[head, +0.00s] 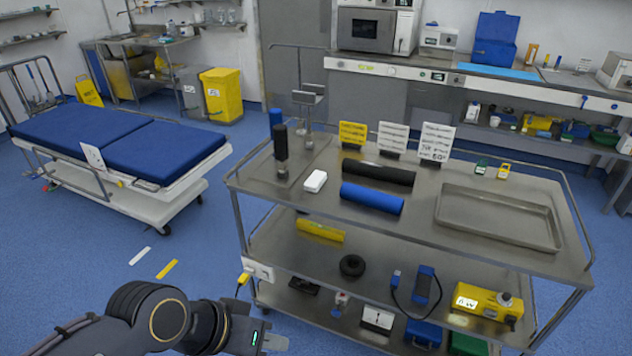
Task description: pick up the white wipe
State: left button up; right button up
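A small white rounded block (315,181), which looks like the white wipe, lies flat on the top shelf of the steel trolley (420,215), near its left front. A blue roll (371,198) lies to its right and a dark upright handle (281,150) stands to its left. My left gripper (276,342) is at the bottom of the head view, in front of the trolley and well apart from the white block. Its fingers are small and partly cut off, so I cannot tell whether they are open. My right gripper is out of view.
A black roll (378,173), upright cards (394,137) and an empty steel tray (497,217) share the top shelf. A raised rail edges the trolley. A blue-topped bed (120,145) stands at left. White and yellow strips (167,269) lie on the floor.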

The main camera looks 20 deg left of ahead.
aim_at(313, 184)
jog(key=i+j+z, duration=0.2)
jog(key=j, duration=0.15)
jog(key=i+j+z, duration=0.15)
jog(key=j, duration=0.2)
jog(key=i+j+z, duration=0.2)
jog(key=j, duration=0.15)
jog(key=j+z, duration=0.15)
jog(key=j, duration=0.25)
jog(key=i+j+z, duration=0.2)
jog(key=j, duration=0.25)
jog(key=j+z, duration=0.15)
jog(key=j, duration=0.25)
